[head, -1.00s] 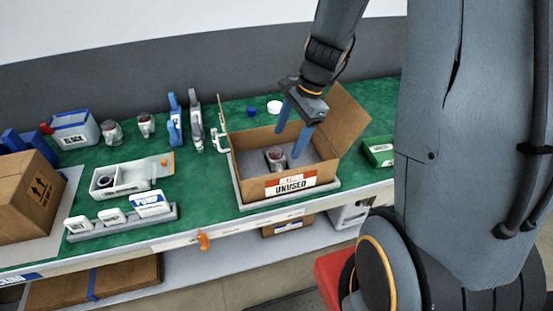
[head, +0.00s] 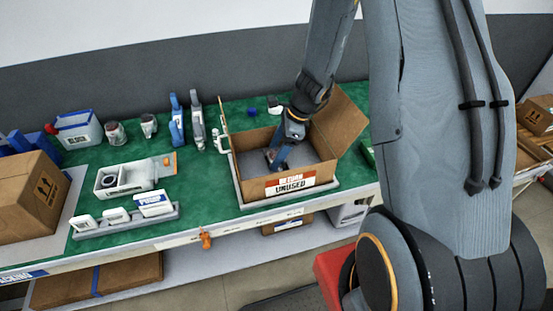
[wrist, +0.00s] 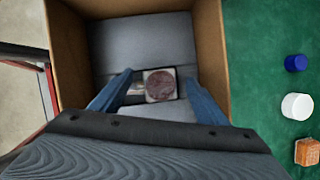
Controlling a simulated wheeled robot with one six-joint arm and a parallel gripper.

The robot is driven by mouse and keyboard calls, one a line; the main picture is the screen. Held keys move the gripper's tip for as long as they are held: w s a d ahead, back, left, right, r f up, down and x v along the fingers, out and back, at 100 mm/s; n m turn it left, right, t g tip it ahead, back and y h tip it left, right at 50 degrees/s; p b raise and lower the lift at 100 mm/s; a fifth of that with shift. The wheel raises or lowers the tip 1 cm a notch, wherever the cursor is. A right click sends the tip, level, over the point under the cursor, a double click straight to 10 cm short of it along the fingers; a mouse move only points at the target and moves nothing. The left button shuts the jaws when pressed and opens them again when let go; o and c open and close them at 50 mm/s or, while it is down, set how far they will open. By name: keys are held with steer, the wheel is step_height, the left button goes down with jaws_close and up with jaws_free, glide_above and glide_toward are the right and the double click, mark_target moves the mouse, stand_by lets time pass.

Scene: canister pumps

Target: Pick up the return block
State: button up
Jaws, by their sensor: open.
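In the wrist view a small grey-white piece (wrist: 160,86) with a round reddish-brown top lies inside an open cardboard box; I cannot tell for sure that it is the return block. My gripper (wrist: 158,82) is open and reaches down into the box, with one blue finger on each side of this piece. I cannot tell whether the fingers touch it. In the head view my gripper (head: 276,162) is inside the box (head: 248,180) and mostly hides the piece. The box's front label reads "UNUSED".
The box walls stand close around my gripper, with a raised flap (head: 343,118) at right. A blue cap (wrist: 296,63), a white cap (wrist: 297,106) and an orange-brown block (wrist: 307,152) lie right of the box.

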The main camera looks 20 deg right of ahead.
steer(key=shift+a+f, duration=0.1)
steer(key=shift+f, duration=0.25)
steer(key=c, duration=1.4)
steer(key=shift+c, duration=0.2)
steer(key=shift+r, duration=0.15)
